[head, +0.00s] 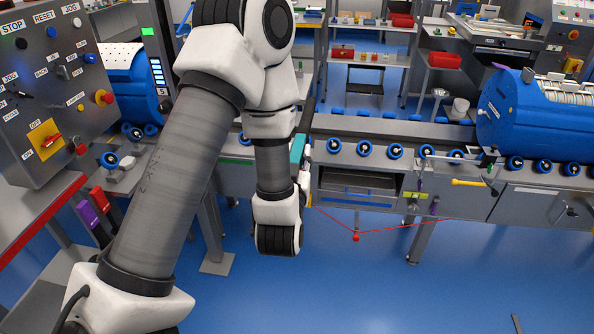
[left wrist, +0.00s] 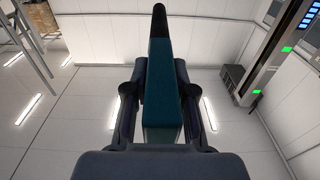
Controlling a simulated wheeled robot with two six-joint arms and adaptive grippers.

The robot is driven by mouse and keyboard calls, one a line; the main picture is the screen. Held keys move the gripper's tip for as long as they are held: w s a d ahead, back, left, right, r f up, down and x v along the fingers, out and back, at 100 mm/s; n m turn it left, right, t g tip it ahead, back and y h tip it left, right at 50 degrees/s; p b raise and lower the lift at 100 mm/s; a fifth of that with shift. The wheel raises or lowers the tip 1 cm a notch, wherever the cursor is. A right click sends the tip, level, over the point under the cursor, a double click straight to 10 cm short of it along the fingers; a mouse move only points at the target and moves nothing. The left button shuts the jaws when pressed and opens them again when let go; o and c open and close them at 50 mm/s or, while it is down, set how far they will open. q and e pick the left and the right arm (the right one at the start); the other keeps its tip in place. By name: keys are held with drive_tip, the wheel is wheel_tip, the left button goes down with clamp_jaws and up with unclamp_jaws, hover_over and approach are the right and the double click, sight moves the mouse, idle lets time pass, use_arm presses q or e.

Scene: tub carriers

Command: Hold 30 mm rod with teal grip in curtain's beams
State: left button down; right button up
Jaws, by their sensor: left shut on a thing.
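My left gripper (left wrist: 161,75) is shut on the teal grip (left wrist: 162,90) of the rod. In the left wrist view the grip stands between the two fingers, and the rod's dark end (left wrist: 159,22) points away from the hand. In the head view a teal piece (head: 298,148) shows just right of my left arm; the fingers (head: 305,155) are mostly hidden behind it and the wrist. A dark post with green lights (left wrist: 286,49) is at the right of the left wrist view, apart from the rod; I cannot tell whether it belongs to the curtain. My right gripper is out of view.
A roller conveyor (head: 400,135) runs behind the arm, with a blue tub (head: 525,115) at right. A control panel (head: 45,95) stands at left. A red cord (head: 395,229) hangs below the conveyor. The blue floor (head: 400,295) in front is clear.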

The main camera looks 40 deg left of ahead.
sight(304, 127)
use_arm(q)
drive_tip(key=p+x, duration=0.1)
drive_tip(key=x, duration=0.2)
drive_tip(key=p+x, duration=0.1)
drive_tip(key=x, duration=0.3)
drive_tip(key=p+x, duration=0.1)
drive_tip(key=x, duration=0.3)
drive_tip(key=shift+a+f, duration=0.15)
drive_tip(key=shift+f, duration=0.15)
drive_tip(key=x, duration=0.4)
drive_tip(key=b+x, duration=0.1)
drive_tip(key=x, duration=0.7)
drive_tip(key=shift+w+a+f, duration=0.1)
drive_tip(key=shift+w+f, duration=0.2)
drive_tip(key=shift+f, duration=0.05)
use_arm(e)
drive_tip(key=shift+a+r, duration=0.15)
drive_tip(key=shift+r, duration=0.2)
use_arm(q)
drive_tip(key=shift+s, duration=0.1)
